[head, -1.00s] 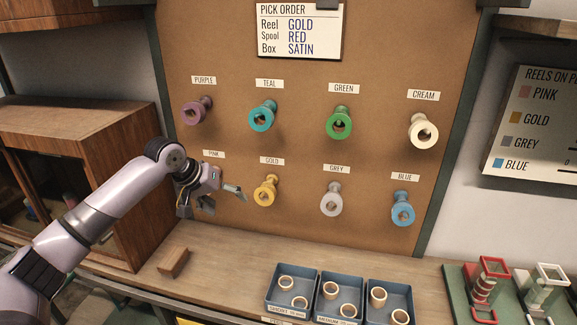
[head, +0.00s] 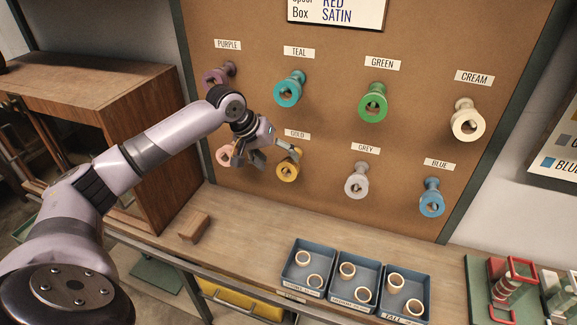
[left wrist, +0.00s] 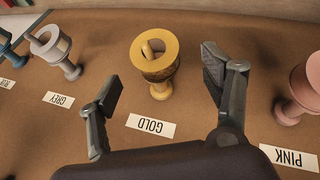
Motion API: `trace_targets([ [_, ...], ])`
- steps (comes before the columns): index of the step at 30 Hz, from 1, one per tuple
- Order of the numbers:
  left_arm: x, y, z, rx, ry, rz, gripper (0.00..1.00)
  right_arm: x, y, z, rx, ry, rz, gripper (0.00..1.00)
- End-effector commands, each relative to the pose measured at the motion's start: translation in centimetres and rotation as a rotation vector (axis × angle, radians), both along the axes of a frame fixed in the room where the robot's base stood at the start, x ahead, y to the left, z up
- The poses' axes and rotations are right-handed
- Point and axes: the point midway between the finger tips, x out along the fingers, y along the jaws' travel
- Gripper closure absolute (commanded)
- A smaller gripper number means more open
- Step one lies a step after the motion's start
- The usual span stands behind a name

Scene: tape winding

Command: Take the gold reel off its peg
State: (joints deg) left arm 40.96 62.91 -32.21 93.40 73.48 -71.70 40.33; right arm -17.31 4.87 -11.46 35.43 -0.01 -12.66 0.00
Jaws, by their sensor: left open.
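The gold reel (head: 288,168) hangs on its peg on the brown pegboard, below the GOLD label (head: 297,134). In the left wrist view the gold reel (left wrist: 155,55) sits on its peg, beyond and between my open fingers, with space on both sides. My left gripper (head: 268,158) is open and empty, just left of the gold reel in the head view. In the left wrist view its fingertips (left wrist: 160,80) stand apart. Whether a finger touches the reel cannot be told from the head view. My right gripper is not in view.
The pink reel (head: 226,155) hangs close to the left, partly behind my gripper. The grey reel (head: 357,182) hangs to the right. Teal (head: 288,90) and purple reels (head: 215,78) hang above. Trays of rings (head: 308,268) and a wooden block (head: 194,227) are on the bench below.

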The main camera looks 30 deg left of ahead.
Motion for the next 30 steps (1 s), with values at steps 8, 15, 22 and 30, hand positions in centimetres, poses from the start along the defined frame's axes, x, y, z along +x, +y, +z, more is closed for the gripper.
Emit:
trace_targets([
  [8,0.9,-0.8,-1.6,-0.001,0.001,-0.002,0.27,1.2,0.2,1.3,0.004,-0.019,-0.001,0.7],
  [15,2.4,-1.7,-4.6,-0.001,-0.001,0.0,0.27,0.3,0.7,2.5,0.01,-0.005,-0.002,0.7],
  [22,2.6,-1.7,-5.3,0.002,-0.002,-0.001,0.27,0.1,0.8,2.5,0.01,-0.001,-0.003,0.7],
  [30,2.6,-1.7,-5.3,0.002,-0.002,-0.001,0.4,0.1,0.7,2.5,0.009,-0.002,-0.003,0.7],
])
